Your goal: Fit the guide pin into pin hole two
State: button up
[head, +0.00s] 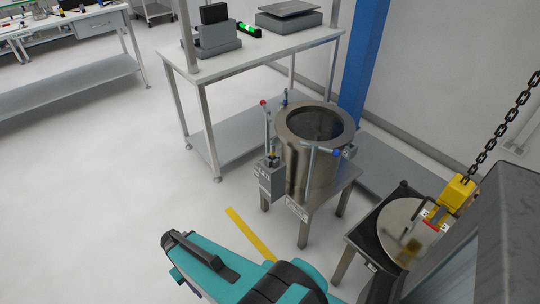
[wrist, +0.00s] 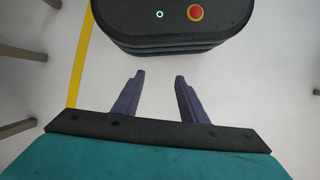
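A steel cylindrical vacuum chamber (head: 302,165) with a thick open rim stands on a small metal stand in the head view. Around it are a red-tipped upright rod (head: 265,118), a blue-ended fitting (head: 336,153) and a small grey box (head: 271,182). I cannot tell which part, if any, is the guide pin, and pin hole two cannot be made out. In the wrist view my gripper (wrist: 159,78) is open, its two dark fingers apart with only floor between them. In the head view my teal arm fills the lower middle; my fingers cannot be made out there.
A round metal lid (head: 400,222) lies on a low dark stand at right, below a yellow hoist block (head: 457,193) on a chain. A bench (head: 262,52) stands behind the chamber, beside a blue column (head: 363,65). Floor at left is clear, with a yellow stripe (head: 250,233).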

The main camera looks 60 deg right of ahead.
jog(key=w+d+r+m+t, duration=0.15)
jog(key=w+d+r, duration=0.3)
jog(key=d, duration=0.45)
jog(key=w+d+r+m+b, duration=0.1)
jog(key=w+d+r+m, duration=0.25)
jog(key=d+r, duration=0.4)
jog(key=w+d+r+m+t, duration=0.15)
jog(key=w+d+r, duration=0.3)
jog(key=d, duration=0.55)
jog(key=m+t, duration=0.2)
jog(key=m, duration=0.4)
send_near(272, 143)
jog(key=shift+w+d+h+b, duration=0.15)
jog(key=shift+w+h+b, duration=0.25)
jog(key=shift+b, duration=0.05)
jog(key=shift+f, duration=4.25)
jog(key=shift+f, duration=0.1)
jog(key=shift+f+p, duration=0.5)
jog(key=shift+f, duration=2.05)
